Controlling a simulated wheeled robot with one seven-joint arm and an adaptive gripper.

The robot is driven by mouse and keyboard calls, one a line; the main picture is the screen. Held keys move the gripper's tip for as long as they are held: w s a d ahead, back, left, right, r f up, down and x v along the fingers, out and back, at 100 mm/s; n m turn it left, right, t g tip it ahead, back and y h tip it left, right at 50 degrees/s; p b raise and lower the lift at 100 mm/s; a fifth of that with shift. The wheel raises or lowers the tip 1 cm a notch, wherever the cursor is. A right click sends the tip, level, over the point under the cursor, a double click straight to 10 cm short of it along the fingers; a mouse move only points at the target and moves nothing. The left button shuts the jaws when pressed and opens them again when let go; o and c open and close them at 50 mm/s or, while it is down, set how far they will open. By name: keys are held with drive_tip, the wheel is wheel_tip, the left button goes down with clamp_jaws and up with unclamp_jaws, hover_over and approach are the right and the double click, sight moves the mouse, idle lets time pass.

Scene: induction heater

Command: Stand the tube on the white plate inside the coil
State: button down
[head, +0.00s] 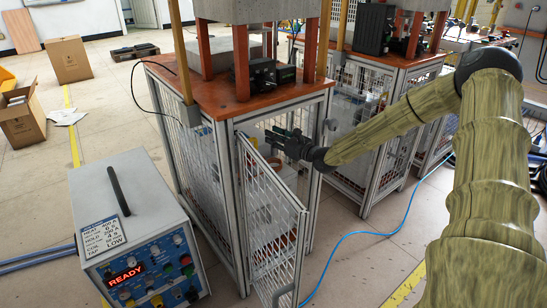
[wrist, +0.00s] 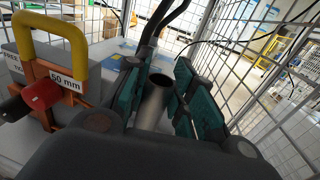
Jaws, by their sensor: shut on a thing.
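My gripper (head: 272,138) reaches through the open front of the mesh cage. In the wrist view its teal-padded fingers (wrist: 160,92) are shut on a grey metal tube (wrist: 153,104), with one finger on each side. The tube's open round end faces up toward the camera, and its lower part is hidden. Black curved cables or pipes (wrist: 154,28) rise just beyond the tube. I cannot clearly make out the coil or the white plate, nor whether the tube touches anything below.
The cage door (head: 277,228) stands open toward the front. An orange clamp-like fixture (wrist: 67,85) with a yellow handle and "50 mm" label sits left of the gripper. Mesh walls (wrist: 262,70) close off the right. A heater power box (head: 130,232) reading READY stands left of the cage.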

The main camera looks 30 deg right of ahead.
sight(277, 153)
drive_tip(key=shift+f+b, duration=1.05)
drive_tip(key=shift+f, duration=2.35)
drive_tip(key=shift+f, duration=0.4)
drive_tip(key=c, duration=1.2)
unclamp_jaws()
drive_tip(key=shift+r, duration=0.15)
drive_tip(key=shift+r, duration=0.3)
drive_tip(key=p+v, duration=0.4)
drive_tip(key=v, duration=0.8)
